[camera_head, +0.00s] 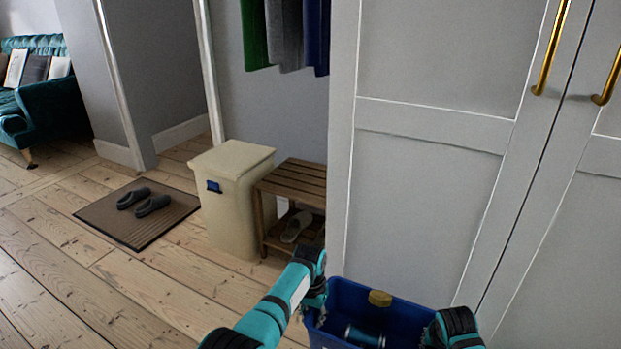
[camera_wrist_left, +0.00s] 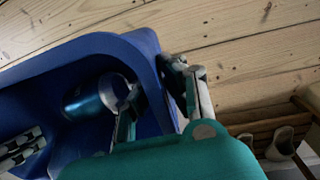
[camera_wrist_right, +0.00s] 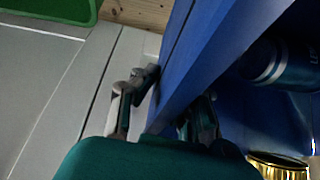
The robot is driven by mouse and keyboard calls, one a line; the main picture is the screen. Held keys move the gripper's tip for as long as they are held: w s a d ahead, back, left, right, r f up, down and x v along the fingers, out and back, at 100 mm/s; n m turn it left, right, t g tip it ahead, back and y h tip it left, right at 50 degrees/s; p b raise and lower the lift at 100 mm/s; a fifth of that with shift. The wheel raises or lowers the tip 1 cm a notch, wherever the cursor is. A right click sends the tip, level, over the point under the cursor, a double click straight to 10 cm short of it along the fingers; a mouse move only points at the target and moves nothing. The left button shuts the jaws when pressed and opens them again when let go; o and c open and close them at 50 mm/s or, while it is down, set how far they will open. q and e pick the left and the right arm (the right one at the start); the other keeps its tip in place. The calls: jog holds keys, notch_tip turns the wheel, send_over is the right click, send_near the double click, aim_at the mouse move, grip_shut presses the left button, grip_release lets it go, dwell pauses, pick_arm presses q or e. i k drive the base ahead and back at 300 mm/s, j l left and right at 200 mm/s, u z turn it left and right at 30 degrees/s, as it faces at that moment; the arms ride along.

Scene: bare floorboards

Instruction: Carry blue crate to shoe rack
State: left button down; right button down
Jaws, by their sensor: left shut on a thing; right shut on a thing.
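The blue crate (camera_head: 412,314) is at the bottom of the head view, close to the tall grey cupboard. It holds a blue metallic can (camera_head: 364,336) and a gold-topped item (camera_head: 380,298). My left gripper (camera_head: 318,296) is shut on the crate's left wall; the crate's rim (camera_wrist_left: 100,44) shows in the left wrist view. My right gripper (camera_head: 436,332) is shut on the opposite wall, whose blue side (camera_wrist_right: 207,55) fills the right wrist view. The wooden slatted shoe rack (camera_head: 297,181) stands ahead and left of the crate, with pale shoes (camera_head: 296,226) on its lower shelf.
A beige lidded bin (camera_head: 232,205) stands left of the rack. A brown mat (camera_head: 110,222) with dark slippers lies further left. The grey cupboard (camera_head: 430,200) with brass handles closes off the right. Clothes hang above the rack.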

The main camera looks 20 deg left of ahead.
aim_at(312, 180)
jog(key=j+z, duration=0.4)
jog(key=j, duration=1.3)
jog(key=j+z, duration=0.45)
jog(key=j, duration=1.35)
jog(key=k, duration=0.05)
